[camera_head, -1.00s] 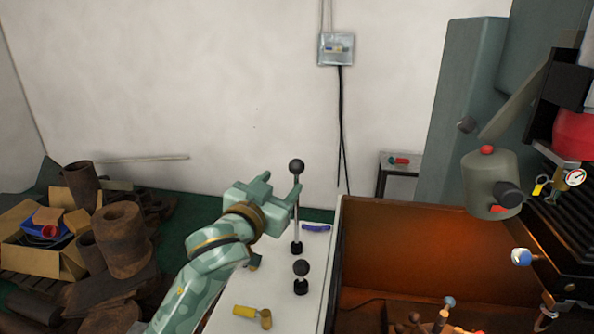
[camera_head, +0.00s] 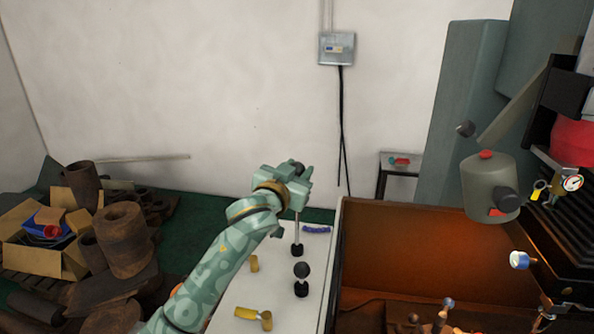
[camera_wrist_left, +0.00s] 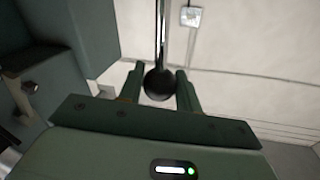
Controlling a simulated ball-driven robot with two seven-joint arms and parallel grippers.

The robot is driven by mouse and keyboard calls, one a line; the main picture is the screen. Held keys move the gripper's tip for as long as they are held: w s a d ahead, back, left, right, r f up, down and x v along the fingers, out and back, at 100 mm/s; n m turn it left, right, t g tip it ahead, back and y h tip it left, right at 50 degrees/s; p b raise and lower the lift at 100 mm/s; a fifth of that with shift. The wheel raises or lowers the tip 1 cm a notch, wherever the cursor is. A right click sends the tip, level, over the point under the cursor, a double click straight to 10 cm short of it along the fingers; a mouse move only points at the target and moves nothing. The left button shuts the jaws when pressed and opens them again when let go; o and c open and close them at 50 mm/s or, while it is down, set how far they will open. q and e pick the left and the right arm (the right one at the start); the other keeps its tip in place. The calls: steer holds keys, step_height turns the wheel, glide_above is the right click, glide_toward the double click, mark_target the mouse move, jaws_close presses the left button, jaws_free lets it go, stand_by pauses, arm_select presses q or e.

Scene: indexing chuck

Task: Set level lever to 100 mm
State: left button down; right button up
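A tall lever with a black ball knob (camera_wrist_left: 159,84) stands on the white bench. In the head view its thin rod (camera_head: 297,228) rises from a black base, and its knob is mostly covered by my left gripper (camera_head: 292,172). In the left wrist view the knob lies between the two fingers of this gripper (camera_wrist_left: 160,82), which appear open with narrow gaps at its sides. A shorter lever with a black ball knob (camera_head: 302,270) stands nearer on the bench. I cannot tell a level scale or any marking. My right gripper is not in view.
Rusty pipes and boxes (camera_head: 122,240) lie at the left.

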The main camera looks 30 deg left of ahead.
arm_select(q)
step_height(320, 180, down, 6)
steer(key=b, duration=0.1)
steer(key=shift+b, duration=0.3)
steer(key=c, duration=1)
jaws_free()
steer(key=s, duration=0.5)
steer(key=s+b, duration=0.1)
steer(key=s, duration=0.5)
steer(key=s+d+b, duration=0.1)
steer(key=s, duration=0.4)
steer(key=shift+s, duration=0.15)
